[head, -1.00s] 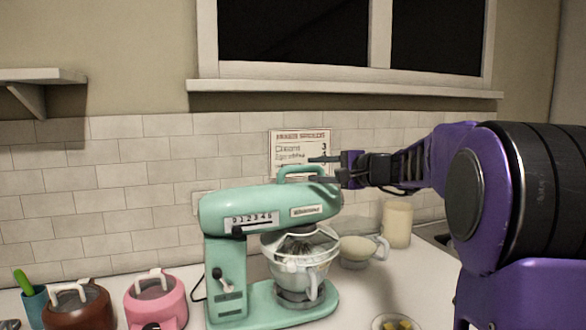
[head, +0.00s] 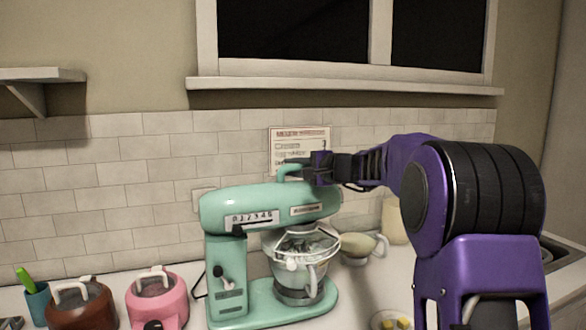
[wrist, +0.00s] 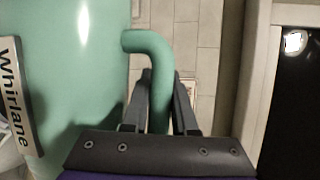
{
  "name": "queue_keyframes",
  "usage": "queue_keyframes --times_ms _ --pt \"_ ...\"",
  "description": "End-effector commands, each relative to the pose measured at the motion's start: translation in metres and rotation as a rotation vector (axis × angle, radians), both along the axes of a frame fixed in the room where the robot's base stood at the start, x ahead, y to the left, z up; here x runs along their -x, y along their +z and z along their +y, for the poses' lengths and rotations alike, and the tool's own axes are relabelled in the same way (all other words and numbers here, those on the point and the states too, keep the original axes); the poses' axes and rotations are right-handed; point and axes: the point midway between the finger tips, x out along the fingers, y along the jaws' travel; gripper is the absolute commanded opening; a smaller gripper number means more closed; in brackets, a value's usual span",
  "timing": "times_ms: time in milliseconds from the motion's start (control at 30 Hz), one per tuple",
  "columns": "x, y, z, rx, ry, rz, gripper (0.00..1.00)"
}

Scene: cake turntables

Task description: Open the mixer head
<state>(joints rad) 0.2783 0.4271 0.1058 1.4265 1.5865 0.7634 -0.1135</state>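The mint-green stand mixer (head: 225,262) stands on the counter, its head (head: 265,208) level above a bowl (head: 298,265). A bent green handle (head: 290,168) rises from the top of the head. It also shows in the wrist view (wrist: 150,42), beside the name plate (wrist: 14,100). My gripper (wrist: 163,85) comes from the right, with one finger on each side of the handle bar. The fingers look close against the bar, narrowed onto it. In the head view the fingertips are mostly hidden at the handle.
A pink pot (head: 158,300) and a brown pot (head: 80,306) stand left of the mixer. A pale cup (head: 360,247) and a cream canister (head: 396,218) stand to its right. A small dish (head: 391,321) is in front. The window ledge (head: 345,87) is above.

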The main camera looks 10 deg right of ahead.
Motion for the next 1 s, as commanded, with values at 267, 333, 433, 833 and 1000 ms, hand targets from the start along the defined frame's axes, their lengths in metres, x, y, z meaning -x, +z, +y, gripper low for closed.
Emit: queue_keyframes --times_ms 267,333,433,833,1000 --pt "0.0002 0.0000 -0.0003 0.000 0.000 0.000 0.00" --pt "0.0002 0.0000 -0.0004 0.000 0.000 0.000 0.00" --pt "0.0002 0.0000 -0.0004 0.000 0.000 0.000 0.00" --pt "0.0002 0.0000 -0.0005 0.000 -0.001 0.000 0.00" --pt "0.0002 0.0000 -0.0006 0.000 -0.001 0.000 0.00"
